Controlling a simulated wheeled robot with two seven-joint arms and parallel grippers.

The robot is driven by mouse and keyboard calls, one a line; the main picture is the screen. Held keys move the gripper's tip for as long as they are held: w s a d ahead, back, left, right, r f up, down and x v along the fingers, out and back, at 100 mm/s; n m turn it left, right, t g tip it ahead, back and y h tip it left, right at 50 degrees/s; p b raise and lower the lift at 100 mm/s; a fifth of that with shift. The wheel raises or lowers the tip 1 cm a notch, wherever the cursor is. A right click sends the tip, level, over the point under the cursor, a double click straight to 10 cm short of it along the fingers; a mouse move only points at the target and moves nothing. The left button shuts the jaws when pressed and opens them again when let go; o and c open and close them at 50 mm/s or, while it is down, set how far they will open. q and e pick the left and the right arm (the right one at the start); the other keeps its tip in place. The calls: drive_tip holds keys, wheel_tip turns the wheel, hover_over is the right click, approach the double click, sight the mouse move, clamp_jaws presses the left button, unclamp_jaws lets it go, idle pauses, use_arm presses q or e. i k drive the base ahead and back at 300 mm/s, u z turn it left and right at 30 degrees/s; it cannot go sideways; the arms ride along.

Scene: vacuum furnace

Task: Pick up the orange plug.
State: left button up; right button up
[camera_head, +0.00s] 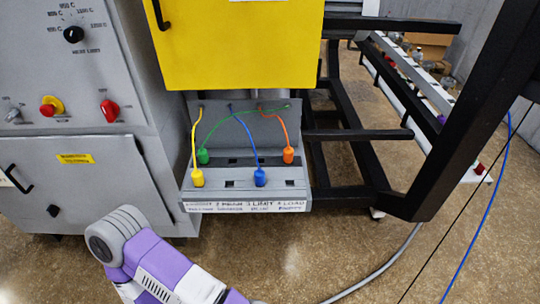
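The orange plug (288,155) stands upright on the upper step of a grey stepped panel (300,198), at its right side. An orange cable runs from its top up to the panel's back wall. A yellow plug (197,178) and a blue plug (260,177) stand on the lower step. A green plug (203,156) stands on the upper step at the left. Each has a cable of its own colour. Neither of my grippers is in view; only a purple and grey link of my arm shows at the bottom left, apart from the panel.
A yellow box (240,45) overhangs the panel from above. A grey control cabinet (90,185) with knobs stands at the left. A black metal frame (345,150) stands close at the right. Loose cables run over the floor (290,265), and the space in front of the panel is open.

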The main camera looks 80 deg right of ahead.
sight(288, 151)
drive_tip(key=i, duration=1)
drive_tip(key=z, duration=2.2)
